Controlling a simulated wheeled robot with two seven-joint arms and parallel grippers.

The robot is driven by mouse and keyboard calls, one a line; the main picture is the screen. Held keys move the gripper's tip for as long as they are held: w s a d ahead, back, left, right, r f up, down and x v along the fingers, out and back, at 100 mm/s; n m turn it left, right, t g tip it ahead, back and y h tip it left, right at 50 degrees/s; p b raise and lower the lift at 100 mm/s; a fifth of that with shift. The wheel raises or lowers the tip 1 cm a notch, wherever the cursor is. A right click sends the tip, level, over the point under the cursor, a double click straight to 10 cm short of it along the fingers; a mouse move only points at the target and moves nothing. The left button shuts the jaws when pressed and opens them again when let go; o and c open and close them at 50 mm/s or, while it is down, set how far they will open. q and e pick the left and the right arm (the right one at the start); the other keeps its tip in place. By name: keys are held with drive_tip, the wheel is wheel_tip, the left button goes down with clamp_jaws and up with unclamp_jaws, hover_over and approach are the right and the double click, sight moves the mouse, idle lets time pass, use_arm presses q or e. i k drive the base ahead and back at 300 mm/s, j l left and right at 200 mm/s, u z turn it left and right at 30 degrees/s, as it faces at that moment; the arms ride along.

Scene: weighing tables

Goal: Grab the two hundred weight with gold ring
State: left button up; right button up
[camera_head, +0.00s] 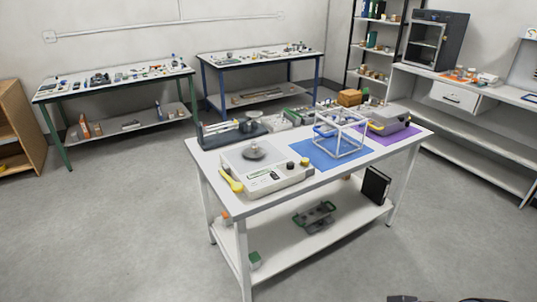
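I cannot make out for certain a weight with a gold ring; the small items are too small to read. A white scale (262,180) stands at the near left of the middle table. A grey rounded piece (254,153) sits on its top. Two small dark round pieces with a gold-brown tint (304,162) show at the scale's right side; I cannot tell if they are knobs or weights. My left gripper is not in view. Dark parts, likely of my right arm or gripper (403,298), barely show at the bottom right edge, away from the table.
The middle table (325,180) also holds a white open frame (341,137) on a blue mat (308,150), a yellow-grey device (389,121) on a purple mat, and a dark tray device (232,131). Other tables and shelves stand behind. The floor in front is clear.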

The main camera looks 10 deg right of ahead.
sight(253, 147)
drive_tip(key=i+j+z, duration=0.15)
drive_tip(key=z, duration=1.6)
drive_tip(key=i+j, duration=0.1)
drive_tip(key=j, duration=0.55)
drive_tip(key=i+j, duration=0.1)
drive_tip(key=j, duration=0.55)
drive_tip(key=i+j, duration=0.1)
drive_tip(key=j, duration=0.55)
drive_tip(key=i+j, duration=0.1)
drive_tip(key=j, duration=0.55)
drive_tip(key=i+j, duration=0.1)
drive_tip(key=j, duration=0.5)
drive_tip(key=i+j, duration=0.1)
drive_tip(key=j, duration=0.55)
drive_tip(key=i+j, duration=0.1)
drive_tip(key=j, duration=0.55)
drive_tip(key=i+j, duration=0.1)
drive_tip(key=j, duration=0.55)
